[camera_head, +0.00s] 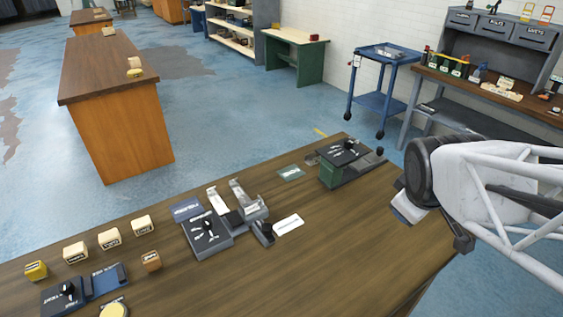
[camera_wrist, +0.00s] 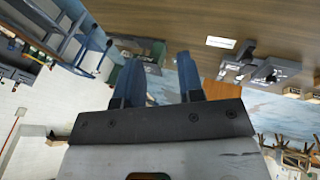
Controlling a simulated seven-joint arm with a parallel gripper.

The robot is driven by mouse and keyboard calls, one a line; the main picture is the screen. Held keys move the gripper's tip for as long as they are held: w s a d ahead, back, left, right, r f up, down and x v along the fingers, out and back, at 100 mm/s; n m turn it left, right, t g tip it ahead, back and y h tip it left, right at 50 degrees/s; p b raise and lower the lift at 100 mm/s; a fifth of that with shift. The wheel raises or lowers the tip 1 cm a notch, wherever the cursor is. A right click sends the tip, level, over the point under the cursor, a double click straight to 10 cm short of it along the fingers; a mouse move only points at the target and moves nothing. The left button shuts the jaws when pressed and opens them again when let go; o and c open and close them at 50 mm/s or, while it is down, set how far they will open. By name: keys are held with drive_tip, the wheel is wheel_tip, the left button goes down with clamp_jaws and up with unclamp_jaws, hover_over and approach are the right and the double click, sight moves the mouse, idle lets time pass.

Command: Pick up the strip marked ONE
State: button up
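No marking ONE can be read in either view. A white strip (camera_head: 288,225) with faint print lies flat on the wooden table, right of a grey two-armed fixture (camera_head: 243,202). What looks like the same white strip (camera_wrist: 220,42) shows in the wrist view, right of the fingers. A dark green plate (camera_head: 291,173) and a blue-grey plate (camera_head: 186,210) also lie on the table, their print unreadable. My gripper (camera_wrist: 161,78) is open, its two blue fingers apart with nothing between them. In the head view my arm is at the right, off the table's right edge, away from the strips.
A dark lever box (camera_head: 208,233) stands beside the fixture, and a green-sided lever box (camera_head: 345,162) stands near the table's far right edge. Several wooden blocks (camera_head: 110,238) and another lever box (camera_head: 69,292) are at the left. The front middle of the table (camera_head: 330,265) is clear.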

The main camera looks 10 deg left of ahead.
drive_tip(key=w+a+f+n+t+y, duration=0.15)
drive_tip(key=w+a+f+n, duration=0.25)
drive_tip(key=w+a+n, duration=0.45)
drive_tip(key=n+t+y, duration=0.3)
drive_tip(key=n+y, duration=0.5)
drive_tip(key=n, duration=1.8)
approach(252, 205)
drive_tip(key=shift+g, duration=0.25)
drive_tip(key=w+r, duration=0.1)
drive_tip(key=w+d, duration=0.1)
drive_tip(key=w+r, duration=0.1)
drive_tip(key=w, duration=0.1)
drive_tip(key=shift+d+r, duration=0.3)
drive_tip(key=shift+d, duration=0.1)
drive_tip(key=shift+s+a+f+n+y, duration=0.1)
drive_tip(key=shift+a+f+n+y, duration=0.15)
drive_tip(key=shift+a+f+n, duration=0.2)
drive_tip(key=shift+a, duration=0.1)
drive_tip(key=shift+x, duration=1.2)
drive_tip(key=shift+x, duration=2.6)
